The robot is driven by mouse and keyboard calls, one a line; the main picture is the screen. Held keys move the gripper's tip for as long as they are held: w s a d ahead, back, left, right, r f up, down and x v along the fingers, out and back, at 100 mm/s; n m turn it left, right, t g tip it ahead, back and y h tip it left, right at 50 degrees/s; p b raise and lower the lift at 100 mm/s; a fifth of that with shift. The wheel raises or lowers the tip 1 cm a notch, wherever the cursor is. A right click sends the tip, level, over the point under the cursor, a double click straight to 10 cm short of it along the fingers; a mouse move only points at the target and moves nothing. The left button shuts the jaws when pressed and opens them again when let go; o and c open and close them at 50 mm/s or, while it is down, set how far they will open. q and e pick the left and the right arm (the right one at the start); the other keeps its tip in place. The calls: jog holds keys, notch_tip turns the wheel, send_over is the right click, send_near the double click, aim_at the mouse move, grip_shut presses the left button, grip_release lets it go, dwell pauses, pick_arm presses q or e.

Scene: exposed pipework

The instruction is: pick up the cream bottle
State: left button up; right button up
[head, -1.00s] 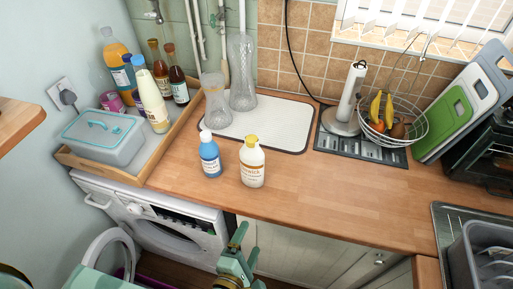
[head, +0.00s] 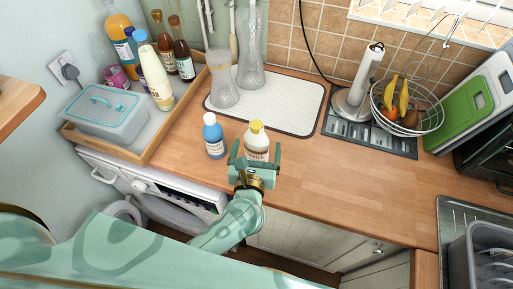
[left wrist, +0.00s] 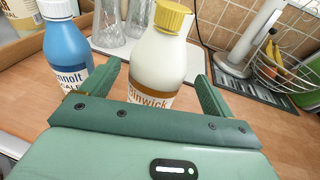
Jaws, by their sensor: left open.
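The cream bottle (head: 257,140) has a yellow cap and a brown label band and stands upright on the wooden counter. My left gripper (head: 255,158) is open just in front of it, and its body hides the bottle's lower part in the head view. In the left wrist view the cream bottle (left wrist: 160,50) shows between and beyond the two fingers of the left gripper (left wrist: 160,90). I cannot tell whether the fingers touch it. My right gripper is not in view.
A blue bottle (head: 213,136) stands close on the left, near the left finger in the wrist view. A white mat (head: 290,105) with glass vases lies behind. A wooden tray (head: 150,150) with bottles is at left.

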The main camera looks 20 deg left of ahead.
pick_arm(q)
jog(key=x, duration=0.5)
jog(key=shift+s+a+f, duration=0.1)
jog(key=shift+a+f, duration=0.1)
jog(key=shift+f, duration=0.05)
jog(key=shift+s, duration=0.1)
jog(key=c, duration=1.2)
jog(key=shift+c, duration=1.2)
jog(key=shift+r, duration=0.15)
